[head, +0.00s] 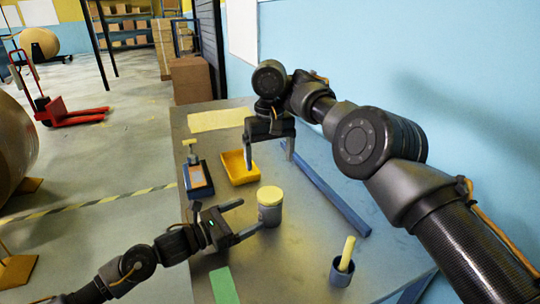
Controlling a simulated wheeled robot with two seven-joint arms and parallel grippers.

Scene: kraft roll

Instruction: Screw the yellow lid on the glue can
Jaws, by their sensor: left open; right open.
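The glue can (270,215) is a grey cylinder with a label, upright near the middle of the table. The yellow lid (270,195) sits on its top and looks level; I cannot tell how tightly it is seated. My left gripper (253,215) is open, just left of the can. Its fingers point at the can, and I cannot tell whether they touch it. My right gripper (269,161) is open and empty, pointing down behind the can, near the yellow tray. Nothing hides the lid.
A yellow tray (240,172) and a blue holder with an orange pad (198,178) are behind left. A blue bar (335,198) lies right of the can. A dark cup (341,273) with a yellow stick and a green sheet (223,287) are in front.

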